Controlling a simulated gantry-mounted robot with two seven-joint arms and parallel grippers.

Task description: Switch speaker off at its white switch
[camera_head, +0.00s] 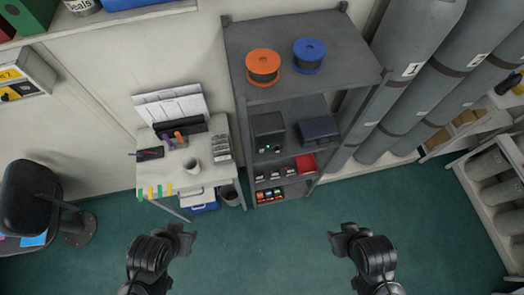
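I cannot make out a white switch, and I cannot tell for sure which thing is the speaker. A dark box (268,124) with small round fittings below it stands on the middle level of the grey shelf unit. My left gripper (184,238) is low in the picture, over the green floor and in front of the small desk. My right gripper (342,238) is over the floor in front and to the right of the shelf unit. Both are apart from everything and nothing shows in them. Whether their fingers are open is too small to tell.
Tall grey cylinders (415,75) stand right. The floor (265,250) between my grippers is clear.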

